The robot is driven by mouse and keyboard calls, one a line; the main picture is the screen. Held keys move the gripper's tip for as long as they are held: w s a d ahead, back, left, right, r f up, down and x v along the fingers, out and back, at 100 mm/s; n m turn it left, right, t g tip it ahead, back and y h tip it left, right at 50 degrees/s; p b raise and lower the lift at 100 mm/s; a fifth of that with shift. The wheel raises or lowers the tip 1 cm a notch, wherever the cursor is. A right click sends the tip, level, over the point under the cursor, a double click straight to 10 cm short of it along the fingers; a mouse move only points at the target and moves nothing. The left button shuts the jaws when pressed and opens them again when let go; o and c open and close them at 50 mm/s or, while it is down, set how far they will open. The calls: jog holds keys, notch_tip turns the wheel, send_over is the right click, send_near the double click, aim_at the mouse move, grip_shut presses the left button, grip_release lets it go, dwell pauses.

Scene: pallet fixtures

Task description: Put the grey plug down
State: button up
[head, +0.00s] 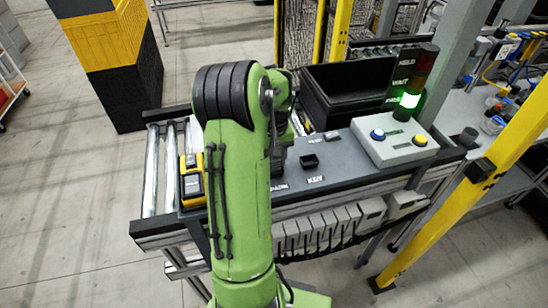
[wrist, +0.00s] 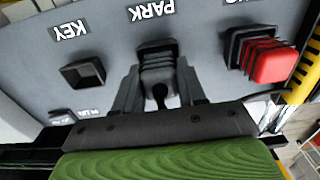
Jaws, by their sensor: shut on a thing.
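The grey plug (wrist: 157,68), dark and ribbed, is between the two fingers of my gripper (wrist: 158,92) in the wrist view. My gripper is shut on it. The plug is at the socket marked PARK (wrist: 156,44); I cannot tell how deep it sits or whether it touches the bottom. In the head view my green arm hides the plug and most of the gripper. The KEY socket (wrist: 84,74) is empty, left of the gripper in the wrist view; it also shows in the head view (head: 310,161).
A red plug (wrist: 270,61) sits in a socket at the right in the wrist view. A control box (head: 394,141) with buttons stands right of the sockets, near a stack light (head: 409,99) lit green. A black crate (head: 345,88) stands behind. A yellow post (head: 455,155) rises at the right.

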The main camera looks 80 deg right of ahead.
jog(key=shift+f, duration=0.2)
jog(key=o, duration=1.1)
jog(key=shift+r, duration=0.1)
notch_tip(320, 180, up, 12)
jog(key=shift+r+p, duration=0.2)
jog(key=shift+p, duration=0.85)
